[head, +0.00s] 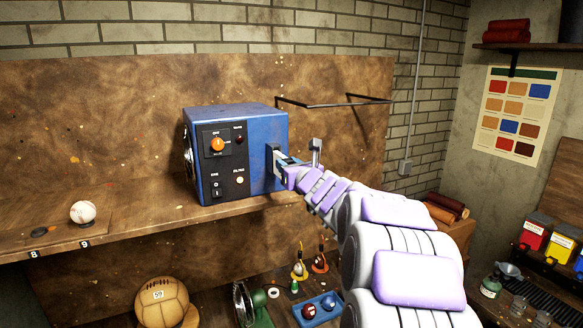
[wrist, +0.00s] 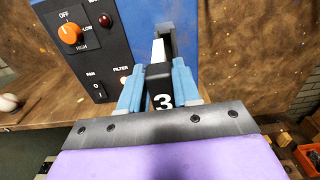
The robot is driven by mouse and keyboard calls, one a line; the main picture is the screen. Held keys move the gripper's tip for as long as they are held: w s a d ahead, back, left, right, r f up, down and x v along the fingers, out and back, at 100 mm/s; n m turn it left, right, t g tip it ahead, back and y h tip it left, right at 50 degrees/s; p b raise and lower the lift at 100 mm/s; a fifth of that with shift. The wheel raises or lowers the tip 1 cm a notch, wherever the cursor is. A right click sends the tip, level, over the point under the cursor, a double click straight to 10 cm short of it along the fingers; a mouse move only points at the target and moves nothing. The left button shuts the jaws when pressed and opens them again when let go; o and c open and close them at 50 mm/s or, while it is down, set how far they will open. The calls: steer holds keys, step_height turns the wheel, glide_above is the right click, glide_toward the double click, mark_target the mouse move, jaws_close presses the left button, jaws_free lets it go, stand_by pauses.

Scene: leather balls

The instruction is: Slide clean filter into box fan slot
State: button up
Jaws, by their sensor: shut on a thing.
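The blue box fan (head: 262,147) stands on the wooden shelf, with a dark control panel on its front. A dark slot frame (head: 273,165) is on its right side, and it also shows in the wrist view (wrist: 172,40). My gripper (head: 284,165) is at this side of the fan. In the wrist view my gripper (wrist: 158,90) is shut on a dark filter end marked 3 (wrist: 161,88). A pale strip of the filter runs forward to the slot; how deep it sits inside is hidden.
A baseball (head: 83,212) sits at the left of the shelf (head: 140,216). A black wire bracket (head: 335,104) juts from the back board above right of the fan. A larger leather ball (head: 162,303) and several small items are below the shelf.

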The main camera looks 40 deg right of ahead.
steer(key=shift+a+r+b, duration=0.1)
steer(key=shift+b, duration=0.3)
steer(key=shift+w+d, duration=0.25)
steer(key=shift+w, duration=0.25)
stand_by(1.0)
steer(key=shift+d, duration=0.45)
jaws_close()
steer(key=shift+a+b, duration=0.2)
steer(key=shift+b, duration=0.75)
steer(key=shift+w+m+h, duration=0.1)
steer(key=shift+m+h, duration=0.2)
steer(key=shift+w+d, duration=0.2)
steer(key=shift+d, duration=0.15)
